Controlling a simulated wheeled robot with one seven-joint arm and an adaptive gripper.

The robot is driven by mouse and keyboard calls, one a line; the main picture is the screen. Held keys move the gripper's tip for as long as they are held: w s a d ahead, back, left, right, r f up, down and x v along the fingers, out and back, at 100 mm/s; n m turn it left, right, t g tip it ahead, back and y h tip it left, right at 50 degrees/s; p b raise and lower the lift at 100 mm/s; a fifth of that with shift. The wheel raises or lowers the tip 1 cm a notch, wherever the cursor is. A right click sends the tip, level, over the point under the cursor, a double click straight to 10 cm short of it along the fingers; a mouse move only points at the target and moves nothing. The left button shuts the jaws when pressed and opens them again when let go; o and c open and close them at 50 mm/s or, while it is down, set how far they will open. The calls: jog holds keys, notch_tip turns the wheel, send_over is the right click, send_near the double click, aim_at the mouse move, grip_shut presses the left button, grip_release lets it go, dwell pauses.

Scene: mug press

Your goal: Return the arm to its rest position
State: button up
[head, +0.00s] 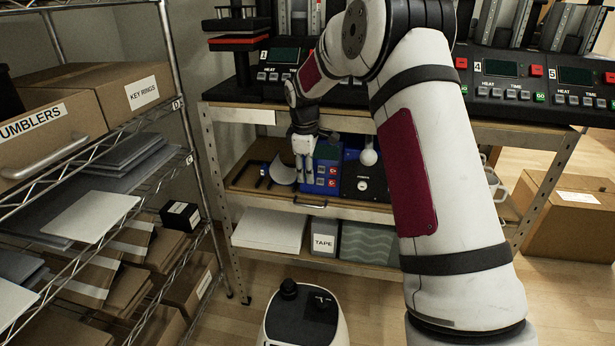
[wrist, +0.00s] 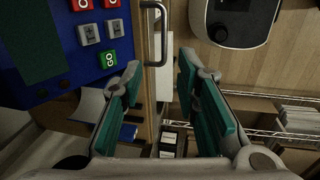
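My arm (head: 445,170) reaches from the lower right over the bench. It ends in my gripper (head: 304,178), which points down in front of the bench's middle shelf. In the wrist view my gripper (wrist: 160,72) has its two teal-padded fingers apart, with nothing seen between them. A blue mug press (wrist: 60,45) with red and green buttons lies close to the left finger in that view. In the head view the blue press (head: 327,172) stands just behind and beside the fingers. I cannot tell whether they touch.
A wire rack (head: 190,160) with boxes stands at the left. The bench top (head: 520,107) holds several presses. A black press (head: 365,185) is beside the blue one. A drawer handle (wrist: 163,35) is near the fingers. A cardboard box (head: 570,220) stands on the floor at right.

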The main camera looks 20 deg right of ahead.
dwell(0.4)
jog(key=s+a+r+m, duration=0.35)
jog(key=s+r, duration=0.45)
jog(key=s, duration=0.3)
jog(key=s+a+r+m, duration=0.2)
jog(key=s+a+r, duration=0.2)
jog(key=s+r, duration=0.55)
jog(key=s+a+f+m+y, duration=0.1)
jog(key=s+a+f+m, duration=0.15)
jog(key=s, duration=1.15)
jog(key=s+a+f+m, duration=0.2)
jog(key=s+m, duration=0.1)
jog(key=s, duration=1.2)
notch_tip(320, 180, up, 17)
jog(key=t+p, duration=0.2)
jog(key=p, duration=1.3)
jog(key=shift+w+r, duration=0.15)
jog(key=shift+r, duration=0.05)
